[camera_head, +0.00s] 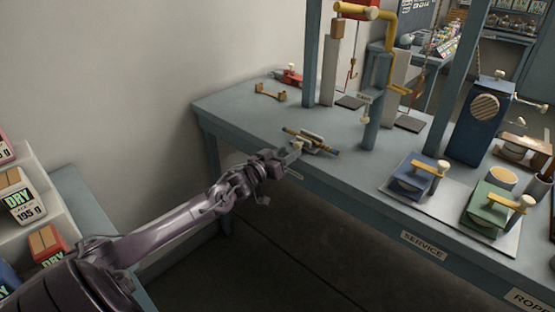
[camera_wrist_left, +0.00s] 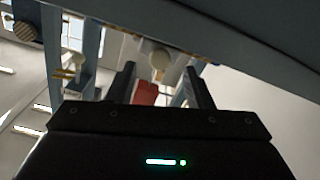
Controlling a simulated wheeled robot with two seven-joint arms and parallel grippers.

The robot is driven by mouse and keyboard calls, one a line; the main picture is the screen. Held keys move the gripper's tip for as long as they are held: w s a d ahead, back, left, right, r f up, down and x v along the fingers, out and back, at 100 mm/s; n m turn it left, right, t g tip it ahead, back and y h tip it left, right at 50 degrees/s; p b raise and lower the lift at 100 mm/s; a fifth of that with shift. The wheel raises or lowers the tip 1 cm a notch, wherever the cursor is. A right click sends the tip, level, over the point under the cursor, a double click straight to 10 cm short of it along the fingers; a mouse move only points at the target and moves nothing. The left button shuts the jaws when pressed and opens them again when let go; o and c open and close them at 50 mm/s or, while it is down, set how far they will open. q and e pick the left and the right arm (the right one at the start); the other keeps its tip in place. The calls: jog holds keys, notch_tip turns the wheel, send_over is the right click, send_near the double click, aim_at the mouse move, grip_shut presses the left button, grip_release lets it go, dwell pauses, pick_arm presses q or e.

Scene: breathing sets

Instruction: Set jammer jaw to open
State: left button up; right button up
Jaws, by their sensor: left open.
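The likely jammer (camera_head: 316,141) is a small metallic fitting on a brown and dark bar, lying near the left front edge of the blue-grey bench (camera_head: 235,108). A small pale knob (camera_head: 297,146) shows at its near side. Whether its jaw is open or shut is too small to tell. My left gripper (camera_head: 291,155) reaches in from the left with its tips close to this knob; contact cannot be told. In the left wrist view the two dark fingers (camera_wrist_left: 163,88) stand apart, with a round cream knob (camera_wrist_left: 160,60) beyond the gap. My right gripper is not in view.
Blue posts and a yellow crank (camera_head: 383,14) stand behind the fitting. A blue device (camera_head: 412,171) and a green device (camera_head: 487,203) sit on a pale plate to the right. A brass bracket (camera_head: 271,93) lies at the back left. Dry-labelled boxes (camera_head: 22,202) stand at far left.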

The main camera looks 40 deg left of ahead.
pick_arm(q)
jog(key=shift+s+a, duration=0.2)
jog(key=shift+s, duration=2.3)
jog(key=s+a+f+g+y, duration=0.2)
jog(key=s+f, duration=0.1)
jog(key=f, duration=0.7)
jog(key=s+a+f+g+y, duration=0.2)
jog(key=s+f, duration=0.1)
jog(key=f, duration=0.8)
jog(key=s+d+f+g, duration=0.2)
jog(key=s+f, duration=0.3)
jog(key=f, duration=0.3)
jog(key=s+d+f+g, duration=0.1)
jog(key=s+f+g, duration=0.1)
jog(key=s+f, duration=0.5)
jog(key=s+d+f+m+g+h, duration=0.1)
jog(key=s+d+f+g, duration=0.2)
jog(key=s+d+f, duration=0.35)
jog(key=s+d+f+m+g, duration=0.15)
jog(key=s+d+f, duration=0.25)
jog(key=s+f, duration=0.55)
jog(key=s+d+f+m+g, duration=0.1)
jog(key=s+d+f+g, duration=0.1)
jog(key=s+d, duration=0.4)
jog(key=s+d+f+m+g+h, duration=0.1)
jog(key=s+d+f+g, duration=0.1)
jog(key=s+d, duration=0.4)
jog(key=s+f, duration=0.1)
jog(key=s, duration=0.3)
jog(key=shift+f, duration=0.3)
